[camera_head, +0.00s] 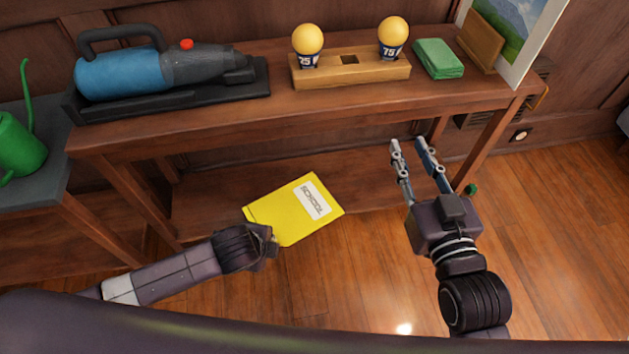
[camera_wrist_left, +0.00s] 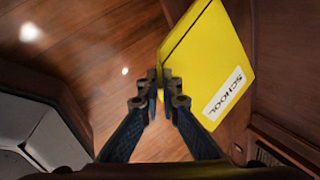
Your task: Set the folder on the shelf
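The yellow folder (camera_head: 282,215) has a white label reading SCHOOL and also fills the upper right of the left wrist view (camera_wrist_left: 208,60). My left gripper (camera_head: 273,238) is at the folder's near left corner. In the left wrist view its fingers (camera_wrist_left: 161,84) are together on the folder's edge. In the head view the folder overlaps the front edge of the wooden lower shelf (camera_head: 210,195); whether it touches the shelf is unclear. My right gripper (camera_head: 410,143) is open and empty, right of the folder, with its fingers toward the bookcase.
A green watering can (camera_head: 20,140) stands at left. Bare wooden floor (camera_head: 350,290) lies in front.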

